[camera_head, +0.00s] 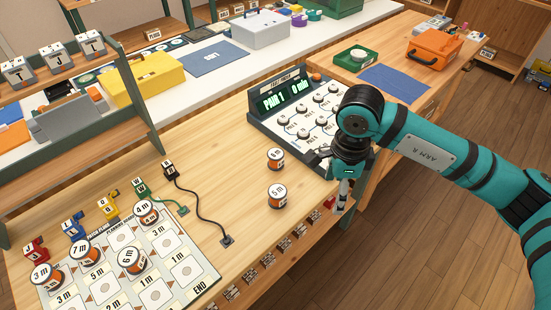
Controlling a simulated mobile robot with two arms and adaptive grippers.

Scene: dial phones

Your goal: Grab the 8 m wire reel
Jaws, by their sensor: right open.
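Two orange-and-white wire reels stand on the wooden table left of my right gripper. The nearer reel (277,197) reads 5 m. The label of the farther reel (275,159) is too small to read surely; it may be 8 m. Other reels stand on the board at the lower left: a 7 m reel (81,250), a 6 m reel (131,261), a 4 m reel (145,212) and a 3 m reel (45,277). My right gripper (342,196) points down near the table's right edge, open and apart from the reels. My left gripper is not in view.
A panel with dials and a green display (292,110) stands behind the two reels. Black and green cables (200,204) lie left of them. The printed board (168,262) fills the lower left. A side table (388,55) holds an orange box (434,49). The table's middle is clear.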

